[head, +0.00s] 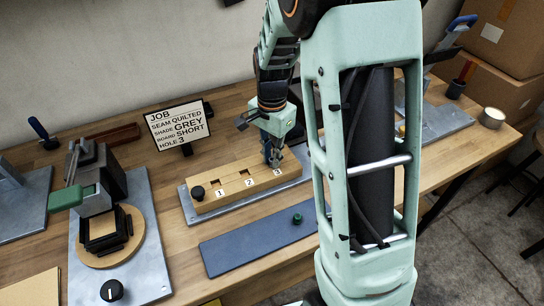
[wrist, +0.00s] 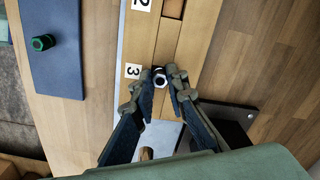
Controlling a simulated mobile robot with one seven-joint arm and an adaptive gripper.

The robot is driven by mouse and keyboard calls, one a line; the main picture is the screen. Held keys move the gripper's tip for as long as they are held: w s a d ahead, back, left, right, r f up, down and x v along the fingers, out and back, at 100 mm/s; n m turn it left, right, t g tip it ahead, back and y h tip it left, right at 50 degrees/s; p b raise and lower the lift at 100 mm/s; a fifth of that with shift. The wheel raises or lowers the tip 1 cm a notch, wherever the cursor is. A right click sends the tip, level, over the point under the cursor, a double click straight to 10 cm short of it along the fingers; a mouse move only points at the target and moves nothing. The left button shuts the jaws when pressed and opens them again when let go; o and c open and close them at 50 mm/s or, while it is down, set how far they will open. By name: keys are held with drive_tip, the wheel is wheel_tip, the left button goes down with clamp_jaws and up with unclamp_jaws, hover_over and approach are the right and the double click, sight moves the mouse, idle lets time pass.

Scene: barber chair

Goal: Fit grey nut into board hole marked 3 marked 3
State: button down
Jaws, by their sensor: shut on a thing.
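The tan board (head: 241,194) lies on a grey plate, with labels 1, 2 and 3 along its front and a row of holes behind them. My gripper (head: 274,160) points down at the board's right end, over the spot by label 3. In the wrist view, my gripper (wrist: 159,84) is shut on the grey nut (wrist: 159,77), held between its fingertips beside label 3 (wrist: 133,71). The nut's dark round bore faces the camera. Hole 3 is hidden under the nut and fingers, so I cannot tell whether the nut is in it or just above.
A green nut (head: 297,218) sits on the blue mat (head: 250,243) before the board. A black round piece (head: 198,193) is at the board's left end. The job sign (head: 177,127) stands behind. A clamp-like fixture (head: 95,190) is on the left.

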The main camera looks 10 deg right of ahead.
drive_tip(key=shift+s+f, duration=0.35)
drive_tip(key=shift+f, duration=0.2)
drive_tip(key=c, duration=1.9)
unclamp_jaws()
drive_tip(key=shift+f, duration=0.1)
drive_tip(key=shift+w+f, duration=0.15)
drive_tip(key=shift+r, duration=0.25)
wheel_tip(320, 180, up, 13)
drive_tip(key=p, duration=0.1)
drive_tip(key=shift+w+r, duration=0.15)
drive_tip(key=shift+w, duration=0.05)
